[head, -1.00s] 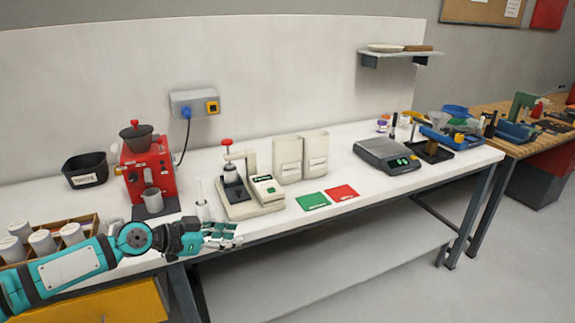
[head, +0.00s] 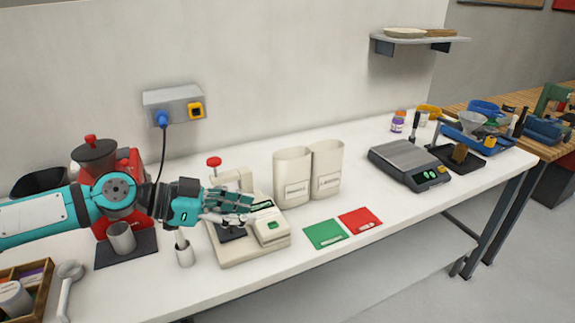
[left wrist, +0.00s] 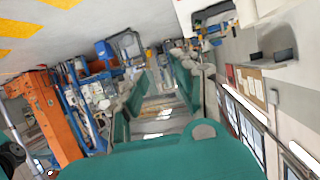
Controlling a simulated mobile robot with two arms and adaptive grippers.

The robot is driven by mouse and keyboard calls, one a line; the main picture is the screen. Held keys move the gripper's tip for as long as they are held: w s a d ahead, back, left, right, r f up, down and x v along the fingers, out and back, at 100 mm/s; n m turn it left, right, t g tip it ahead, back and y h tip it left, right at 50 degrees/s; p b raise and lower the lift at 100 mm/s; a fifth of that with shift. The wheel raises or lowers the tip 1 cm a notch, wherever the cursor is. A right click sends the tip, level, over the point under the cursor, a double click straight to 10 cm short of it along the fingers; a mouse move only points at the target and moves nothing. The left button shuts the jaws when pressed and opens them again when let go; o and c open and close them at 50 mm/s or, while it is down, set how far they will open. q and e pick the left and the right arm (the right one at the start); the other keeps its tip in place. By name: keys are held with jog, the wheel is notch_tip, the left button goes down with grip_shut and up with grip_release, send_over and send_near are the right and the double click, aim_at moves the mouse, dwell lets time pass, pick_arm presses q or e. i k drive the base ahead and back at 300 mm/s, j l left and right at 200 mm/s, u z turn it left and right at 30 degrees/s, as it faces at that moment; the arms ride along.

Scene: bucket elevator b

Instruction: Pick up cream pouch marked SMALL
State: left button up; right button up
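Two cream pouches stand upright side by side on the white bench in the head view, a left pouch (head: 292,180) and a right pouch (head: 327,170). Each has a small label on its front, too small for me to read which says SMALL. My left gripper (head: 248,208) reaches in from the left, over the cream machine and left of the pouches, apart from them. Its teal fingers stand apart with nothing between them in the left wrist view (left wrist: 155,100). My right gripper is not in view.
A cream machine (head: 265,236) with a red knob stands left of the pouches. Green (head: 325,234) and red (head: 360,221) cards lie in front of them. A grey scale (head: 400,160) stands to the right. A red grinder (head: 125,165) is at the left, partly behind my arm.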

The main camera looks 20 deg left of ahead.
aim_at(291, 167)
jog(key=i+j, duration=0.7)
jog(key=i, duration=0.25)
